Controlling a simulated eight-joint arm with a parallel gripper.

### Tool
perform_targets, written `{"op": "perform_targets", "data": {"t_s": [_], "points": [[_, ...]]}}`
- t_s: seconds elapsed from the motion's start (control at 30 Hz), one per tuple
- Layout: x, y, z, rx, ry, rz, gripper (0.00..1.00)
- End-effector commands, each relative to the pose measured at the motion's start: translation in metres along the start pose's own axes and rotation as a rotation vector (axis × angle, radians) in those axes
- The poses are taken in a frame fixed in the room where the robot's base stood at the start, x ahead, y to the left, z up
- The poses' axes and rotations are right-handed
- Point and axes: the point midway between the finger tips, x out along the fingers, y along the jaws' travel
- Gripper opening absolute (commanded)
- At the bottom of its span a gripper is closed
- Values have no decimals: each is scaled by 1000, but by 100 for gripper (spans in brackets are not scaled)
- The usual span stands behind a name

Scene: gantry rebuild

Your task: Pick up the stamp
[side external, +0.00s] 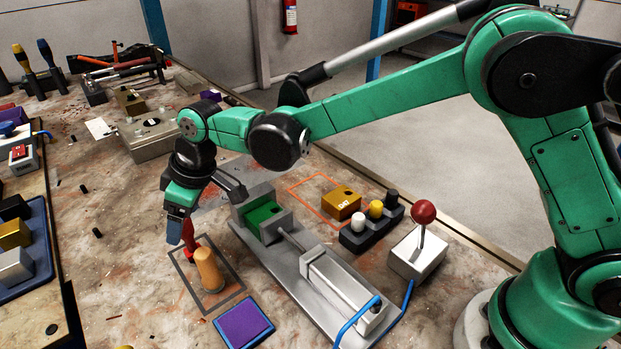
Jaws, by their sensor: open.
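The stamp appears to be the tan, rounded upright handle (207,267) inside a dark square outline on the bench. Its foot is hard to make out. My gripper (190,246) points down just behind and to the left of the handle's top in the side view. Its red fingers are open, and I see nothing held between them. The fingers overlap closely in this view, so I cannot tell whether they touch the handle. A purple pad in a blue frame (243,323) lies in front of the stamp.
A grey vise-like fixture (318,282) with a green block (262,217) stands to the right. Beyond it are a gold block (341,203), a button row (371,226) and a red-knobbed lever box (418,254). A blue tray (30,262) is at left. Bench left of the stamp is mostly clear.

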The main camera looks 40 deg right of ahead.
Motion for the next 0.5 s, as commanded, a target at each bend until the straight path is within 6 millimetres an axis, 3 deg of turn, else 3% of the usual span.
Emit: {"op": "perform_targets", "data": {"t_s": [0.2,0.47,0.5], "points": [[18,0,0,0,0,0,72],[20,0,0,0,1,1,72],[20,0,0,0,1,1,67]]}}
